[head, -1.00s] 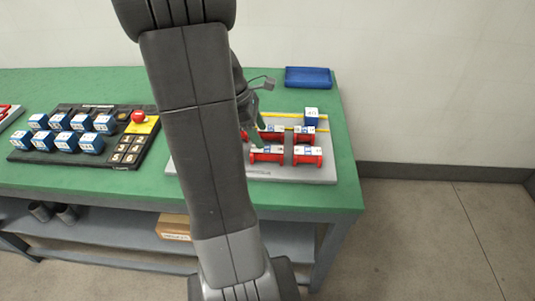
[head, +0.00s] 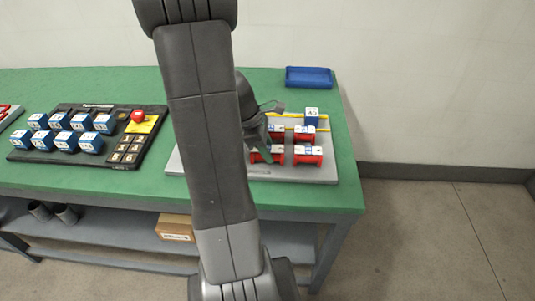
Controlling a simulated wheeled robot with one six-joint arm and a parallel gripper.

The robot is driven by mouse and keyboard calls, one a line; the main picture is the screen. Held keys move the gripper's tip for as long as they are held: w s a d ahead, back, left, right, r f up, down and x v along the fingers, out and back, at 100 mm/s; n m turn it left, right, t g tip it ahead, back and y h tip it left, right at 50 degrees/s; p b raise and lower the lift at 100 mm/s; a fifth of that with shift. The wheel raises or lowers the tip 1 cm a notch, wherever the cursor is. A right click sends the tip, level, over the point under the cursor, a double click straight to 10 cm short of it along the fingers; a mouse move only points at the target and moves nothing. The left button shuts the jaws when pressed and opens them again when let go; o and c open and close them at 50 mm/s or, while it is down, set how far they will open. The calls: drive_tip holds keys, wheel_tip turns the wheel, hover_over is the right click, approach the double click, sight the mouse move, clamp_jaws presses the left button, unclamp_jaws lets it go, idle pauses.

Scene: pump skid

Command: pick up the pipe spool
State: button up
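Several red pipe spools with white-and-blue labels lie on a light grey plate (head: 325,175) at the right of the green table. One is at the front right (head: 308,156) and one is behind it (head: 304,134). A front left spool (head: 275,157) and a rear left spool (head: 279,132) are partly covered by my gripper (head: 262,148). My gripper points down at the left pair, its fingertips over the front left spool in this view. I cannot tell whether it touches that spool or whether the fingers are open or shut. My arm hides the plate's left part.
A blue block (head: 312,116) stands at the plate's back right, near yellow lines. A blue tray (head: 309,77) lies behind. A black panel (head: 110,160) with blue blocks and a red button (head: 138,115) is at left. The table's right edge is near the plate.

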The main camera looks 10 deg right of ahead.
drive_tip(key=c, duration=0.7)
